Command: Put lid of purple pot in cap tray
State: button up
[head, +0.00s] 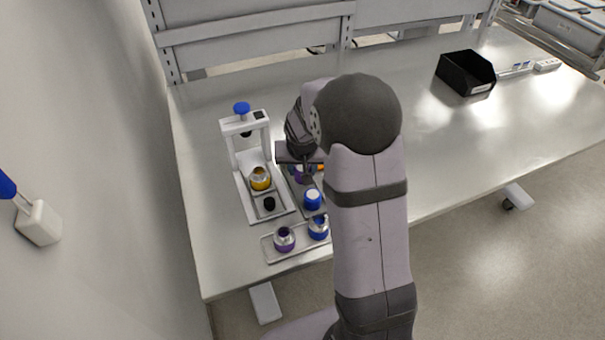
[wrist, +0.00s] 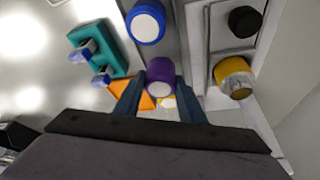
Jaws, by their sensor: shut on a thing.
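The purple lid (wrist: 160,76) is between the two fingers of my gripper (wrist: 158,92) in the wrist view, and the gripper is shut on it. In the head view, my gripper (head: 305,174) is low over the grey cap tray (head: 294,190), and the purple lid (head: 300,178) is mostly hidden by it. I cannot tell whether the lid touches the tray. A blue lid with a white face (head: 312,199) sits on the tray, apart from my gripper. The purple pot (head: 284,239) stands open on a front tray (head: 272,255).
An open blue pot (head: 318,229) stands beside the purple pot. A white press (head: 241,128) with a yellow pot (head: 260,178) and a black cap (head: 269,203) is left of my gripper. A teal holder (wrist: 98,50) and an orange piece (wrist: 130,97) are nearby. A black bin (head: 465,73) stands far right.

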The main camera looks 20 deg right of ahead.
jog(key=shift+f, duration=1.35)
jog(key=shift+f, duration=0.1)
jog(key=shift+f, duration=0.1)
jog(key=o, duration=1)
jog(key=shift+r, duration=0.2)
jog(key=shift+s+r, duration=0.1)
jog(key=shift+r, duration=0.35)
jog(key=b+v, duration=0.2)
jog(key=v, duration=0.9)
jog(key=s+a+f+n+g, duration=0.1)
jog(key=s+a+f, duration=0.1)
jog(key=s, duration=0.5)
jog(key=s+a+f+n+g+y, duration=0.1)
jog(key=s+a+f+n, duration=0.1)
jog(key=s, duration=0.5)
jog(key=s+a+f+n+g, duration=0.1)
jog(key=s+a+f+g, duration=0.1)
jog(key=s, duration=0.5)
jog(key=shift+s+a+f+y, duration=0.25)
jog(key=shift+a+f+y, duration=0.15)
jog(key=shift+a+f, duration=0.25)
